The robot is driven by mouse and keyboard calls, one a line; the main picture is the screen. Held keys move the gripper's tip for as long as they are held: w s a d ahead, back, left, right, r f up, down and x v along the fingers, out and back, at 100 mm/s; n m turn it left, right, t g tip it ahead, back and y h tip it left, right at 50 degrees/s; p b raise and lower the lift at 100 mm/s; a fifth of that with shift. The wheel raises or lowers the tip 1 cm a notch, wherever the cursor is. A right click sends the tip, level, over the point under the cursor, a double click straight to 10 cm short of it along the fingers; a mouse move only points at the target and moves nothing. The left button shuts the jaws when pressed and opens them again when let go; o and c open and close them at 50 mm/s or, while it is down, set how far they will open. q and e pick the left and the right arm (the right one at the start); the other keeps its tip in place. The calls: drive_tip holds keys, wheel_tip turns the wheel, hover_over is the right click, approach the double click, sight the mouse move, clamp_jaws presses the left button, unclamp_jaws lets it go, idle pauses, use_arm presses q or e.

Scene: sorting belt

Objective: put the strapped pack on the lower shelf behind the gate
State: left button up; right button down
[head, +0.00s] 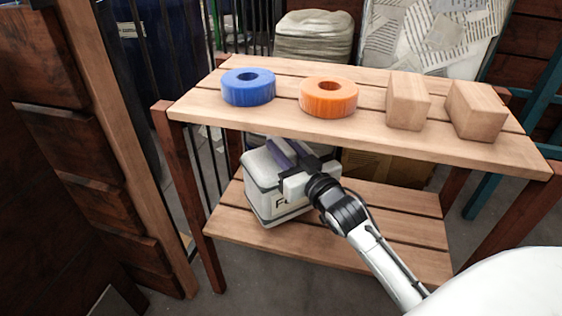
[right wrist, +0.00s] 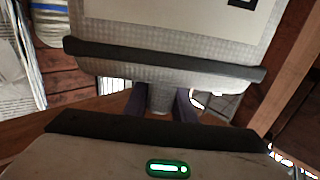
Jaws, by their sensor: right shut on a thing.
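The strapped pack (head: 263,188) is a pale grey-white box with dark edging and partly hidden black lettering. It is at the left part of the lower shelf (head: 400,255), under the upper shelf's front edge. I cannot tell whether its base rests on the shelf. My right gripper (head: 284,153) is shut on the pack at its top. In the right wrist view the pack (right wrist: 165,70) fills the upper middle with a dark band across it, and the dark fingers (right wrist: 160,100) reach to it. A wooden panel (head: 60,150), possibly the gate, stands at the left. My left gripper is not in view.
The upper shelf (head: 290,118) holds a blue ring (head: 248,87), an orange ring (head: 328,97) and two wooden blocks (head: 408,101) (head: 475,110). The lower shelf is clear right of the pack, beneath my arm. Wooden legs (head: 192,200) flank the shelves; dark bars stand behind.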

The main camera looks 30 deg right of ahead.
drive_tip(key=shift+w+r, duration=0.2)
drive_tip(key=shift+w, duration=0.05)
drive_tip(key=shift+f, duration=0.25)
wheel_tip(320, 180, down, 2)
drive_tip(key=shift+f+b, duration=0.25)
drive_tip(key=shift+b, duration=0.7)
drive_tip(key=shift+f, duration=0.3)
drive_tip(key=shift+r, duration=0.1)
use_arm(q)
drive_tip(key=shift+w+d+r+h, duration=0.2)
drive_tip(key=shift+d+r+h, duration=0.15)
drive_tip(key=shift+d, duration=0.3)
use_arm(e)
drive_tip(key=c, duration=1.5)
unclamp_jaws()
drive_tip(key=shift+f, duration=0.35)
